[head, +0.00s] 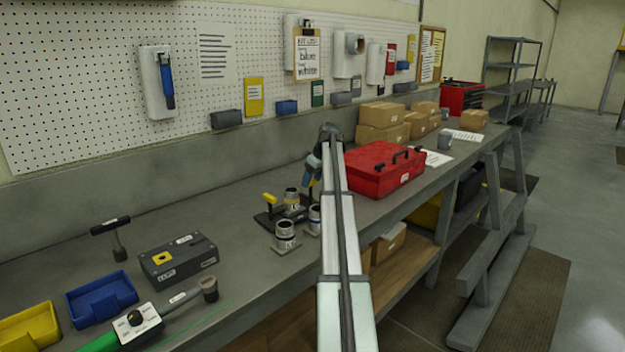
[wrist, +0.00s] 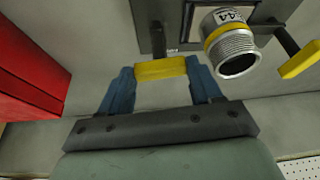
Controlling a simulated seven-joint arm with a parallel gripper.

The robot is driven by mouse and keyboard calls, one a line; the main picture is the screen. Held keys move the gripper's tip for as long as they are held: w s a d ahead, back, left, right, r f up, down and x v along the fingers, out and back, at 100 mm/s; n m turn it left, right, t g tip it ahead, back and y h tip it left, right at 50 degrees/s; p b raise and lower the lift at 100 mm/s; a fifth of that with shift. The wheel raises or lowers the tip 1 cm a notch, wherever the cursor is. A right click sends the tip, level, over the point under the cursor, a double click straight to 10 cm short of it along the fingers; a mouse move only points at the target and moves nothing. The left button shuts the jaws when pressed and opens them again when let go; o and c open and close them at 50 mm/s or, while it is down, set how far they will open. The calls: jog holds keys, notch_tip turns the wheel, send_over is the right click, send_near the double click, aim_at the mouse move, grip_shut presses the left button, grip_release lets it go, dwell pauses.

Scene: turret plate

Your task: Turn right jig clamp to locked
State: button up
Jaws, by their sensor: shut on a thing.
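The right jig clamp has a yellow handle (wrist: 160,70) on a dark lever, seen in the wrist view. My gripper (wrist: 160,78) has its blue fingers on either side of this handle and is shut on it. In the head view my gripper (head: 313,168) is partly hidden behind my arm, above the right side of the jig. The jig's dark base (head: 266,219) carries a threaded metal cylinder with a yellow band (head: 291,201), which also shows in the wrist view (wrist: 232,45). The left clamp's yellow handle (head: 270,198) stands apart on the other side.
A red toolbox (head: 378,172) stands close to the right of the jig. Another metal cylinder (head: 285,236) stands in front of it. The bench behind the grey box is clear.

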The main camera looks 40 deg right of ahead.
jog(key=n, duration=0.1)
jog(key=n+y, duration=0.1)
jog(key=n, duration=0.2)
jog(key=shift+w+d+g+y, duration=0.15)
jog(key=shift+d+g+y, duration=0.15)
jog(key=n+y, duration=0.1)
jog(key=n, duration=0.3)
jog(key=shift+w+d+g, duration=0.1)
jog(key=shift+w+g, duration=0.05)
jog(key=shift+g, duration=0.25)
jog(key=n+g+y, duration=0.1)
jog(key=n, duration=0.3)
jog(key=shift+w, duration=0.1)
jog(key=shift+w+n+g, duration=0.1)
jog(key=shift+n+g, duration=0.5)
jog(key=shift+n, duration=0.7)
jog(key=shift+f, duration=0.1)
jog(key=o, duration=1.1)
jog(key=shift+c, duration=0.2)
